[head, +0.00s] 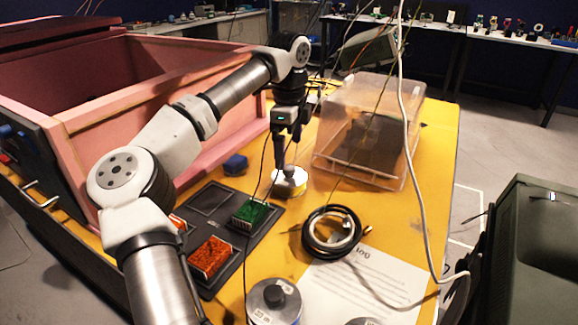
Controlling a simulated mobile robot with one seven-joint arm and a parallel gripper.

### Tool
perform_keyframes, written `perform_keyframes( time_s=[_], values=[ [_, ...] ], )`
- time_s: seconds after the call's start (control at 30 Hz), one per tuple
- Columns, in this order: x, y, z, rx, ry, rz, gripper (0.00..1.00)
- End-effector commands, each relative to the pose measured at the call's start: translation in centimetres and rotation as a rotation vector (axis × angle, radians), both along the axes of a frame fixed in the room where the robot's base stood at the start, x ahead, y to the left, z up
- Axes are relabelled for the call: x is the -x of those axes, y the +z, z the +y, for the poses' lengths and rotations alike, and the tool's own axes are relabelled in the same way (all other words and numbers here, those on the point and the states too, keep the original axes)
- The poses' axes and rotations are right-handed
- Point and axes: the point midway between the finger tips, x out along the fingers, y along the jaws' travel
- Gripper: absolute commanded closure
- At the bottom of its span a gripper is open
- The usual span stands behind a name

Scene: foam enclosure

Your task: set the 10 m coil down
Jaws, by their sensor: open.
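A coil of black cable (316,246), with a lighter grey cable or plug inside its ring, lies flat on the yellow tabletop. It touches or overlaps the top edge of a white printed sheet (360,290). No length mark is readable on it, so I cannot tell if it is the 10 m coil. My gripper (284,163) points down to the upper left of the coil, apart from it. It is open, with no coil between its fingers. A pale round disc-like object (289,183) is just below the fingertips; whether they touch it is unclear.
A clear plastic box (368,135) stands behind the coil. A black tray (225,235) with green (250,213) and orange (209,256) blocks lies left. A blue block (235,165) and pink foam enclosure (165,85) are beyond. A knobbed silver disc (274,300) is in front. A white cable hangs right.

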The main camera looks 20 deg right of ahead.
Motion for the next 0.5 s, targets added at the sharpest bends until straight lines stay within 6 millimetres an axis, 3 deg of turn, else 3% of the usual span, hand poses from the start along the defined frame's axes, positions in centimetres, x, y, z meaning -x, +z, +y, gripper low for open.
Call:
perform_keyframes(
  time_s=[0.2, 0.5],
  values=[
    [0.0, 2.8, 0.0, 0.0, 0.001, -0.001, 0.0],
    [0.0, 3.4, 0.0, -0.001, 0.0, 0.001, 0.0]
  ],
)
